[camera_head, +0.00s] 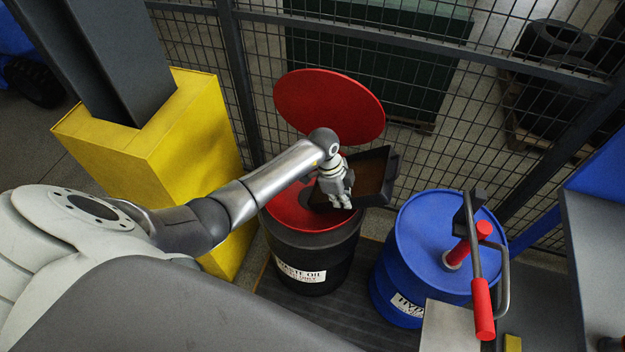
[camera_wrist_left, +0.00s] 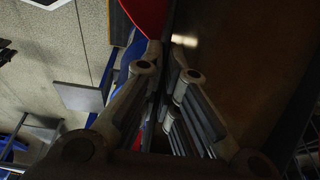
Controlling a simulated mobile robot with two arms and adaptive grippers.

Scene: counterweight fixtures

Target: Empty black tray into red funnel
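The black tray (camera_head: 391,172) is over the back right part of the red funnel (camera_head: 288,208). Its inside looks brown, and I cannot tell how far it is tilted. The funnel sits on top of a black drum (camera_head: 313,262) labelled waste oil, with its round red lid (camera_head: 330,105) standing open behind. My left gripper (camera_head: 340,188) is at the tray's near left edge. In the left wrist view its fingers (camera_wrist_left: 166,72) are closed on the tray's wall, with the brown inside (camera_wrist_left: 235,60) at right. My right gripper is not in view.
A blue drum (camera_head: 425,235) with a red-handled pump (camera_head: 470,250) stands to the right of the black drum. A yellow post guard (camera_head: 150,150) stands at left. A wire mesh fence (camera_head: 400,50) runs behind the drums.

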